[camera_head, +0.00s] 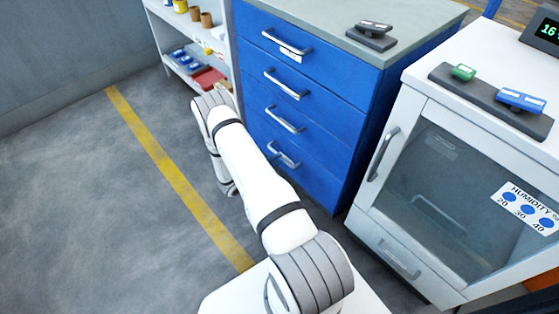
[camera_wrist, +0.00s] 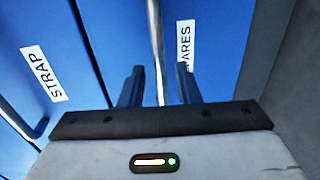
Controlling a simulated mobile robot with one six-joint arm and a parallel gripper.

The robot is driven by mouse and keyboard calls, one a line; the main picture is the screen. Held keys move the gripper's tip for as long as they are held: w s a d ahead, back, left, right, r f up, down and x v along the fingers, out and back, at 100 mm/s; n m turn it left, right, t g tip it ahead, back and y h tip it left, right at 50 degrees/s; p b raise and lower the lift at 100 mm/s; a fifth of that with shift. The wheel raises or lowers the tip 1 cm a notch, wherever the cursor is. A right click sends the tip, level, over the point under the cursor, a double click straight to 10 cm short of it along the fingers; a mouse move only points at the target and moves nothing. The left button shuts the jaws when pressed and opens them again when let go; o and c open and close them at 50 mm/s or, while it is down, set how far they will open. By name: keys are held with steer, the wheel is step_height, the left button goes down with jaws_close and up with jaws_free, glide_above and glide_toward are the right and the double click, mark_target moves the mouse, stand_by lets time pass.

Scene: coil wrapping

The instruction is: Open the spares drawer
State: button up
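The spares drawer (camera_wrist: 210,30) is a blue front in the wrist view, its white label (camera_wrist: 185,45) partly hidden so that only "ARES" reads. Its metal bar handle (camera_wrist: 154,30) runs between the two fingers of my gripper (camera_wrist: 159,84). The fingers are apart, with a gap beside the bar, so my gripper is open around the handle and not clamped. In the head view the lowest drawer (camera_head: 310,176) of the blue cabinet sits flush, with its handle (camera_head: 284,154) near my arm. My fingers are hidden there.
The strap drawer (camera_wrist: 35,50) is the neighbouring front. A white glass-door cabinet (camera_head: 385,225) stands close on the right, with a handle sticking out. An open shelf (camera_head: 187,48) stands at the back left. The floor (camera_head: 90,220) left of the yellow line is clear.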

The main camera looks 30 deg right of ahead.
steer(key=shift+b+x, duration=0.3)
steer(key=shift+x, duration=1.35)
steer(key=shift+c, duration=0.2)
jaws_close()
